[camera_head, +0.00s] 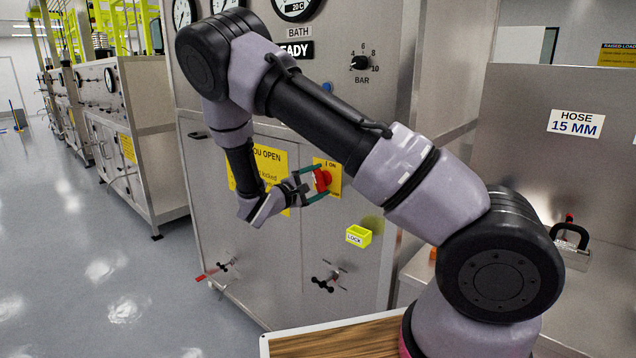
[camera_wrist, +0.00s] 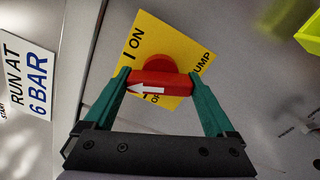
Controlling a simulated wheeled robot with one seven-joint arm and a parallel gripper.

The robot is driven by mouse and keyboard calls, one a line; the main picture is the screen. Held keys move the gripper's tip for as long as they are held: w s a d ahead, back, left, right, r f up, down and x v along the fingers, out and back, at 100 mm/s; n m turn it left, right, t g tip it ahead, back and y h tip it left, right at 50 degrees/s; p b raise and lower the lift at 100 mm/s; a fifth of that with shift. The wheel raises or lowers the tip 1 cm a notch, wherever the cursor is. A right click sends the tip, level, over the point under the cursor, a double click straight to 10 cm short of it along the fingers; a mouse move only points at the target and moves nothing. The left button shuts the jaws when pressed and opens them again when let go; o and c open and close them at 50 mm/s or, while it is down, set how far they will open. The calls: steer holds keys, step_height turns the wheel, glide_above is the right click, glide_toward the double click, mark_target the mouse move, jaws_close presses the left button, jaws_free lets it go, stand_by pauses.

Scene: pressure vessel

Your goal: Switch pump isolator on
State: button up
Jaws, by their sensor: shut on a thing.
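The pump isolator is a red rotary handle (camera_head: 322,180) on a yellow plate (camera_head: 331,166) on the steel cabinet front. In the wrist view the red handle (camera_wrist: 160,84) lies crosswise between my green fingers, and its white arrow points left in the picture. The yellow plate (camera_wrist: 135,42) behind it reads "I ON" and "PUMP"; other lettering is partly hidden by the handle. My gripper (camera_head: 313,183) is shut on the handle, with one finger at each end; it also shows in the wrist view (camera_wrist: 160,90).
A yellow-green LOCK box (camera_head: 358,236) is fixed to the cabinet right of and below the isolator. Two black valve handles (camera_head: 322,284) (camera_head: 223,266) stick out lower down. A wood-topped surface (camera_head: 340,340) is at the bottom. Open floor (camera_head: 90,270) lies left.

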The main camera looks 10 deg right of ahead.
steer(key=shift+m, duration=2.2)
steer(key=o, duration=1.1)
steer(key=shift+c, duration=0.2)
steer(key=v, duration=1.1)
